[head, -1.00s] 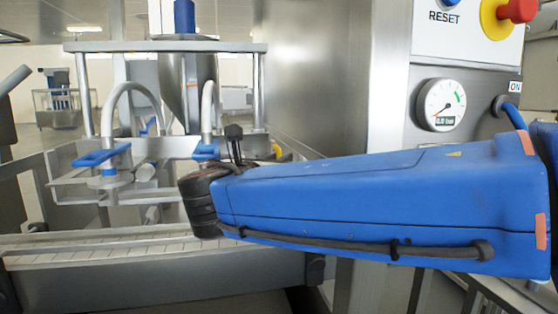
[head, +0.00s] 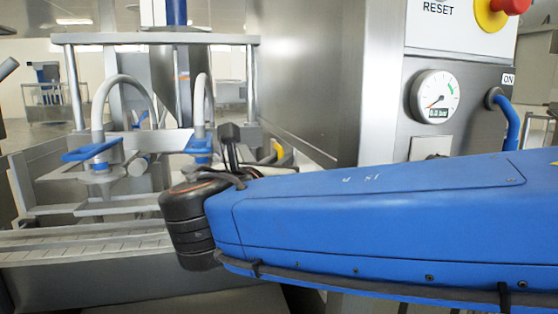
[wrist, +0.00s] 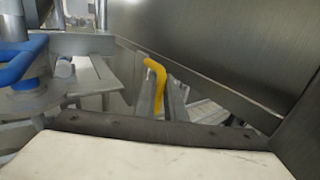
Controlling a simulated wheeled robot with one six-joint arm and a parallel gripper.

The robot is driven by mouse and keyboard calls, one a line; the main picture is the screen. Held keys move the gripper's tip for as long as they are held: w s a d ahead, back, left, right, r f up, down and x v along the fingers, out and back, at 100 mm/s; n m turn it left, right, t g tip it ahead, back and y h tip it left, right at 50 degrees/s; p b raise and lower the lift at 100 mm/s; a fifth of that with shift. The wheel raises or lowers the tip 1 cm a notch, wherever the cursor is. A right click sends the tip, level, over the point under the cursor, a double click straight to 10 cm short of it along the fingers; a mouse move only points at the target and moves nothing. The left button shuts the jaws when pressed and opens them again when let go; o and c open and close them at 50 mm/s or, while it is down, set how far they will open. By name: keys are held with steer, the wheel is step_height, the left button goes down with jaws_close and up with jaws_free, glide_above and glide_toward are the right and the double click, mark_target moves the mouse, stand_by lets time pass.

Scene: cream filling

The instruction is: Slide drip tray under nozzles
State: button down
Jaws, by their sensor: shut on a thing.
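The filling machine's two nozzles with blue handles, the left one (head: 97,160) and the right one (head: 199,143), stand under curved hoses in the head view. A blue-handled nozzle (wrist: 20,65) also shows at the left of the wrist view. A pale flat surface with a raised dark edge (wrist: 150,128) fills the bottom of the wrist view, very close; it looks like the drip tray, to the right of the nozzle. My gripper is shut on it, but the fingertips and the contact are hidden. In the head view my blue arm and black wrist joint cover this area.
A yellow bent handle (wrist: 155,80) stands beyond the dark edge, among metal rails. A tall steel panel (wrist: 225,45) closes off the right side. A tiled conveyor (head: 85,242) runs below the nozzles. A gauge (head: 434,97) and red stop knob are on the right cabinet.

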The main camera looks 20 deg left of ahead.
steer(key=c, duration=2.1)
jaws_free()
steer(key=shift+s+d, duration=0.1)
steer(key=shift+s, duration=0.05)
steer(key=s, duration=1.7)
steer(key=shift+s+a, duration=0.2)
steer(key=shift+a, duration=0.15)
